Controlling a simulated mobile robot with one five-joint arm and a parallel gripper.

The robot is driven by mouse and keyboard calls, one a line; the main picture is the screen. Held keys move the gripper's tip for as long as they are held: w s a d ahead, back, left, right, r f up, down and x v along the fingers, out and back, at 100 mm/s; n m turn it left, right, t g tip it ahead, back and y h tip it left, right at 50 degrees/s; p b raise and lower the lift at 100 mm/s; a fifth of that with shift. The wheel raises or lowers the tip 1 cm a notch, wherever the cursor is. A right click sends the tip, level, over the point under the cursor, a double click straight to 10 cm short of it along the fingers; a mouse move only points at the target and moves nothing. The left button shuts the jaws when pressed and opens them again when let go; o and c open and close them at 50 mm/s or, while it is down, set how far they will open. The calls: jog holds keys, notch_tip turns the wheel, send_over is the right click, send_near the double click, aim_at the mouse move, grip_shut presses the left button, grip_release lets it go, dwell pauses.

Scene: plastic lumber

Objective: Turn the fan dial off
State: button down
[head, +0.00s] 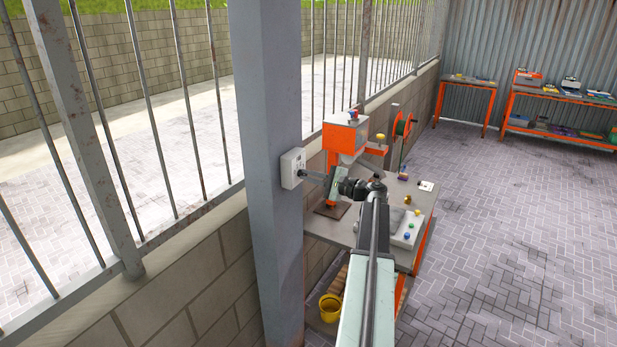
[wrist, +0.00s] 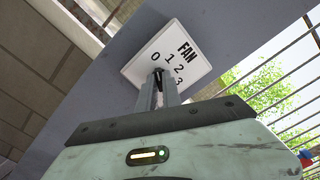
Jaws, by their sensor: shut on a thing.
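The white fan switch box (head: 291,168) is fixed to the grey post. In the wrist view the fan switch box (wrist: 183,55) shows the word FAN and the numbers 0, 1, 2 and 3. The black fan dial (wrist: 158,73) sits low on its face, mostly hidden between my fingers. My gripper (wrist: 158,84) is shut on the dial. In the head view my gripper (head: 304,174) reaches left to the front of the box. Which number the dial points to cannot be told.
The grey post (head: 264,110) stands beside a low block wall with metal bars. Below my arm is a workbench (head: 339,232) with an orange and white machine (head: 345,136) and small coloured parts. A yellow bucket (head: 330,307) sits underneath. Paved floor at the right is clear.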

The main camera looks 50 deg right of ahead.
jog(key=c, duration=1.5)
grip_release()
jog(key=v, duration=0.8)
jog(key=w+a+f+n+g+y, duration=0.1)
jog(key=w+a+f+n+g, duration=0.4)
jog(key=a, duration=0.7)
jog(key=w+a+f+n+g+y, duration=0.15)
jog(key=a+f, duration=0.45)
jog(key=a, duration=0.6)
jog(key=w+a+f+n+g, duration=0.4)
jog(key=a+f, duration=0.2)
jog(key=a, duration=0.6)
jog(key=s+a+f+n+g+h, duration=0.2)
jog(key=s+a+f+n, duration=0.1)
jog(key=a, duration=0.4)
jog(key=s+a+f+n+g+h+b, duration=0.1)
jog(key=s+a+f+n+g+h, duration=0.1)
jog(key=a, duration=0.4)
jog(key=s+a+f+n+g+h, duration=0.3)
jog(key=s+a+n, duration=0.2)
jog(key=a, duration=0.2)
jog(key=shift+a+f+n+b, duration=0.25)
jog(key=shift+a+f+b, duration=0.05)
jog(key=shift+a+b, duration=0.05)
